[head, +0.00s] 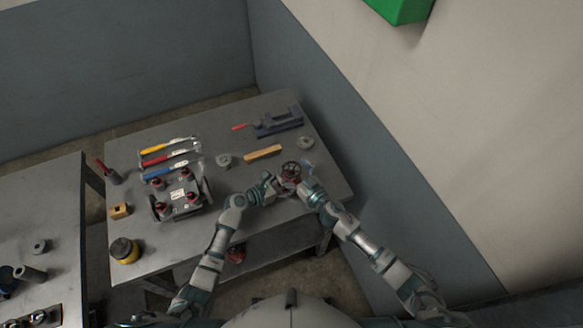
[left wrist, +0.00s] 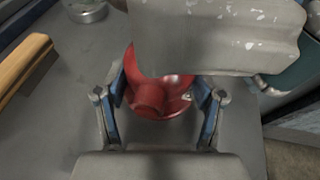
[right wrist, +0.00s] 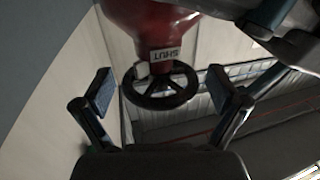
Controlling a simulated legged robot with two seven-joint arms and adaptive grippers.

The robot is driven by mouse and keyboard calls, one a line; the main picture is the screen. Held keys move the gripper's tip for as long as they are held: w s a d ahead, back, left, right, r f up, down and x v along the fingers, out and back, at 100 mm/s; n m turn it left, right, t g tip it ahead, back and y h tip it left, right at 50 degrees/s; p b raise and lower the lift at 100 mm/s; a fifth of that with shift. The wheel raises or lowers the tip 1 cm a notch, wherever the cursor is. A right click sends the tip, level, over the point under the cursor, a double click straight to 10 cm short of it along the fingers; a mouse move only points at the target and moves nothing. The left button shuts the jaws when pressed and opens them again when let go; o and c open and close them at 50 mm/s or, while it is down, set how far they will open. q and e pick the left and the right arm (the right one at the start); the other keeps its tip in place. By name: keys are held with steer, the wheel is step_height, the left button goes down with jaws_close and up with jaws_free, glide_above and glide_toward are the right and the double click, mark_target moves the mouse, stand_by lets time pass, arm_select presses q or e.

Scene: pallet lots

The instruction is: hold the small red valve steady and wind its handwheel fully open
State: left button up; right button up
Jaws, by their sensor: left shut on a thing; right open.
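The small red valve (head: 291,171) with its dark handwheel is between my two hands at the right part of the bench. My left gripper (left wrist: 162,92) is shut on the red valve body (left wrist: 150,95), one finger on each side; a grey part of my arm hides its top. In the right wrist view the valve body (right wrist: 150,18) carries a white tag (right wrist: 165,55) reading SHUT, upside down. My right gripper (right wrist: 162,93) is open, its fingers either side of the black spoked handwheel (right wrist: 160,103), with a gap on each side. I cannot tell whether the valve touches the bench.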

steer(key=c, duration=1.1)
steer(key=shift+w+d+n+g+y, duration=0.1)
steer(key=shift+n+g+y, duration=0.2)
steer(key=shift+y, duration=0.1)
steer(key=shift+c, duration=0.2)
steer(key=shift+n+g+y, duration=1)
steer(key=n+g+y, duration=0.1)
steer(key=n+g, duration=0.1)
steer(key=g, duration=0.1)
steer(key=n+g+y, duration=0.2)
steer(key=g, duration=0.1)
steer(key=shift+y, duration=0.3)
steer(key=n+g, duration=0.4)
steer(key=g, duration=0.1)
steer(key=shift+g+y, duration=0.4)
steer(key=shift+w+f+n+g, duration=0.1)
steer(key=shift+n+g, duration=0.5)
steer(key=shift+g, duration=0.3)
steer(key=shift+n+g, duration=0.3)
steer(key=shift+g, duration=0.2)
